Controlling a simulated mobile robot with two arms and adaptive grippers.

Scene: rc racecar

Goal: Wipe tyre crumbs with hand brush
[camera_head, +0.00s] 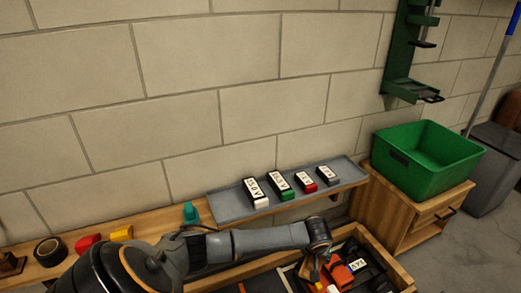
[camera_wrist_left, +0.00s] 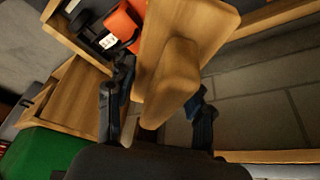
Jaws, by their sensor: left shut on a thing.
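My left gripper (camera_head: 317,252) reaches over the wooden-edged box at the lower right in the head view. In the left wrist view, its two dark fingers (camera_wrist_left: 158,118) are on either side of the wooden handle of the hand brush (camera_wrist_left: 185,65), shut on it. In the head view a small brown part of the brush (camera_head: 313,268) shows below the gripper, beside an orange car-like object (camera_head: 340,272). That orange object also shows in the left wrist view (camera_wrist_left: 122,22). The brush's bristles are hidden. I cannot make out any tyre crumbs. My right gripper is not in view.
A grey tray (camera_head: 230,208) with several small labelled boxes lies behind the arm. A green crate (camera_head: 425,160) stands on a wooden cabinet (camera_head: 410,235) to the right. A black tape roll (camera_head: 50,251) and red and yellow items lie on the bench at left. A block wall closes the back.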

